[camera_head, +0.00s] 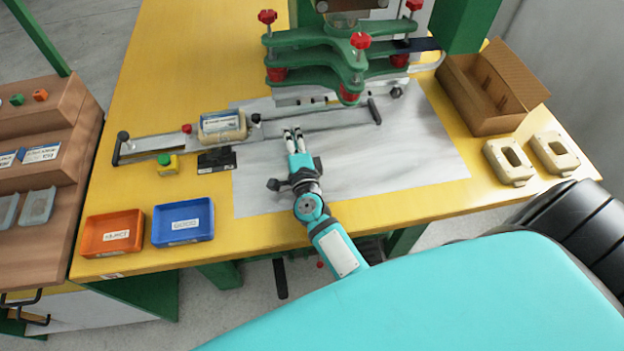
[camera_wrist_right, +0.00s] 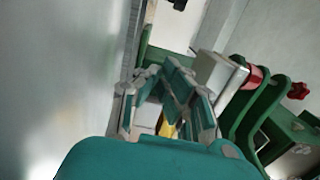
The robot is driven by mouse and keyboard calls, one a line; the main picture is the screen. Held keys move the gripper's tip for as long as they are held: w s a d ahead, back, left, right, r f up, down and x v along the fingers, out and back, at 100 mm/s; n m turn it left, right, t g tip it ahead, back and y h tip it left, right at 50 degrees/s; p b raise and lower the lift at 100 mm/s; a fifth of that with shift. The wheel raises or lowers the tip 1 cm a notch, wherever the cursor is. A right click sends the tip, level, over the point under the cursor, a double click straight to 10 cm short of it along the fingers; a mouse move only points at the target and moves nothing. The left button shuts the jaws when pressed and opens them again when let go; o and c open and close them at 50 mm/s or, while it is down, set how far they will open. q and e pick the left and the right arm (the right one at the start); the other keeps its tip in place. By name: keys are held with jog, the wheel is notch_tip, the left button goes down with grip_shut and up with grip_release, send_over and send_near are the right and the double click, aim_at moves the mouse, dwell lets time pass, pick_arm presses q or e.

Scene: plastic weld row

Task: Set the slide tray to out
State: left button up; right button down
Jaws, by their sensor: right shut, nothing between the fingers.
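The slide tray (camera_head: 160,142) is a long grey metal slide that runs across the yellow table to the foot of the green press. A beige part with a label (camera_head: 222,126) sits on its left half. A black handle (camera_head: 122,142) stands at its left end and another black bar handle (camera_head: 374,111) at its right end. My right gripper (camera_head: 292,133) is shut and empty, beside the near edge of the slide, right of the beige part. Whether it touches the slide is unclear. It also shows in the wrist view (camera_wrist_right: 165,85). My left gripper is not in view.
The green press (camera_head: 345,70) with red knobs stands behind the slide. A green button box (camera_head: 167,164) and a black block (camera_head: 217,160) lie before it. Orange (camera_head: 110,233) and blue (camera_head: 183,222) trays are at front left. A cardboard box (camera_head: 490,90) and two beige parts are at right.

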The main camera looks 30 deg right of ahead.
jog(key=v, duration=0.8)
jog(key=shift+s+a+f+b, duration=0.15)
jog(key=shift+a+b, duration=0.15)
jog(key=shift+b, duration=0.05)
jog(key=b+v, duration=0.1)
jog(key=v, duration=0.6)
jog(key=shift+s+a, duration=0.1)
jog(key=shift+s, duration=0.15)
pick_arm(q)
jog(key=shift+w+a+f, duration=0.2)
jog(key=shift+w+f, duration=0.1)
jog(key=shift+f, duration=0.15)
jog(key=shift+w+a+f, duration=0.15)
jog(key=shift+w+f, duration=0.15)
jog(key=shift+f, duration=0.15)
